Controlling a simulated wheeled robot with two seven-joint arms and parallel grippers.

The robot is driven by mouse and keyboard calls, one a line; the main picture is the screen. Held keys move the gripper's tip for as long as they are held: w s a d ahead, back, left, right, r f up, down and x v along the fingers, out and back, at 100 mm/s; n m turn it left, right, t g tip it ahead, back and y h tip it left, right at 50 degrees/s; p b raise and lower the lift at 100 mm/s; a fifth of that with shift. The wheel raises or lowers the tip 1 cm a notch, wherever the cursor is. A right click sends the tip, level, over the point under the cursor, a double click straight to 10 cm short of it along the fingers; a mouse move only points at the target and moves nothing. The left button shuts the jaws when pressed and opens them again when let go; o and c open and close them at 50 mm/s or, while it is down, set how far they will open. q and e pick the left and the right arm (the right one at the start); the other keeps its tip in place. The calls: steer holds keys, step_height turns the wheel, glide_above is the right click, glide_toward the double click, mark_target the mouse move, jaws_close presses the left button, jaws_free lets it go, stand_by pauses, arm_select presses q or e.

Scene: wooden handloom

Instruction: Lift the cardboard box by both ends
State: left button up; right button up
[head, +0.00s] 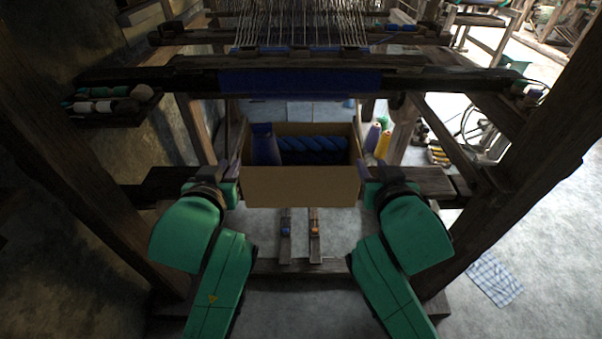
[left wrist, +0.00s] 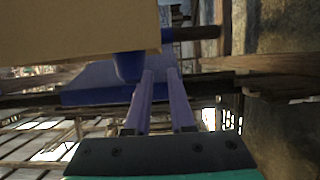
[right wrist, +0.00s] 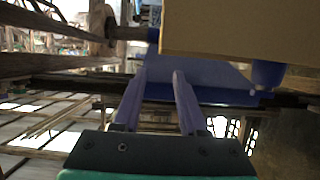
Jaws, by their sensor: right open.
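The open cardboard box (head: 300,188) sits at the front of the loom with its long plain side facing me. It holds a dark blue cone (head: 265,148) and a twisted blue bundle (head: 315,148). My left gripper (head: 236,166) is at the box's left end and my right gripper (head: 365,166) at its right end. In the right wrist view, the fingers (right wrist: 159,72) are clearly apart, close to the box's corner (right wrist: 230,30). In the left wrist view, the fingers (left wrist: 160,72) show a narrower gap near the box (left wrist: 80,30); contact with its end wall is unclear.
A dark beam with blue cloth (head: 300,81) crosses above and behind the box. Thick loom posts stand at both sides. A tray of spools (head: 110,104) is at the left. Yarn cones (head: 383,144) stand right of the box. Pedals (head: 314,238) lie below.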

mark_target(244, 144)
arm_select(q)
steer(key=x, duration=1.4)
steer(key=shift+w+f, duration=0.2)
steer(key=shift+w, duration=0.1)
arm_select(e)
steer(key=x, duration=1.4)
steer(key=shift+w+f, duration=0.15)
steer(key=shift+w, duration=0.15)
arm_select(q)
steer(key=shift+c, duration=0.4)
arm_select(e)
steer(key=shift+c, duration=0.4)
arm_select(q)
jaws_close()
arm_select(e)
steer(key=c, duration=0.5)
jaws_close()
arm_select(q)
steer(key=shift+s, duration=0.1)
steer(key=shift+r, duration=0.1)
